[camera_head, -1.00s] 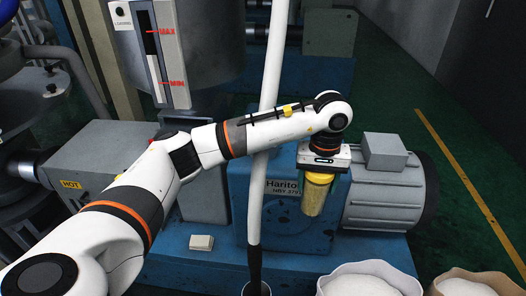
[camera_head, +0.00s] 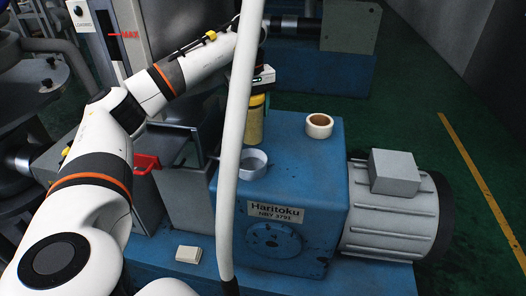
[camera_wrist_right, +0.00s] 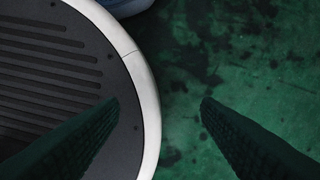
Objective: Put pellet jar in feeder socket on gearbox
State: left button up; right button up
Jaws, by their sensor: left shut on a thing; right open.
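The pellet jar (camera_head: 256,127) is yellow and hangs about upright below my left gripper (camera_head: 260,97), which is shut on its top. The white hose partly hides both. The gearbox (camera_head: 310,180) is a blue block labelled Haritoku. The feeder socket looks to be the grey round cup (camera_head: 253,163) at the left of the gearbox top. The jar is behind this cup in the picture, apart from it. My right gripper (camera_wrist_right: 160,105) is open and empty in the right wrist view, over green floor and a round grey ribbed surface.
A white hose (camera_head: 235,150) runs upright in front of the gearbox and beside the cup. A tape roll (camera_head: 319,126) lies on the gearbox top. A grey motor (camera_head: 390,210) is at the right. A grey box with a red handle (camera_head: 146,163) stands left.

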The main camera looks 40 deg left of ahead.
aim_at(247, 100)
pick_arm(q)
jog(key=f, duration=0.2)
jog(key=s+f, duration=0.1)
jog(key=f, duration=0.2)
jog(key=shift+s+a, duration=0.1)
jog(key=shift+s, duration=0.1)
notch_tip(247, 100, down, 4)
jog(key=shift+w+r+p, duration=0.1)
jog(key=shift+w+p, duration=0.05)
jog(key=shift+p, duration=0.25)
jog(key=o, duration=0.9)
jog(key=shift+o, duration=1.4)
pick_arm(e)
jog(key=s, duration=0.3)
jog(key=shift+s+r, duration=0.3)
jog(key=shift+s, duration=0.05)
pick_arm(q)
notch_tip(247, 100, up, 12)
jog(key=shift+b, duration=0.5)
pick_arm(e)
jog(key=shift+w+f, duration=0.1)
jog(key=shift+f, duration=0.35)
jog(key=shift+a, duration=0.15)
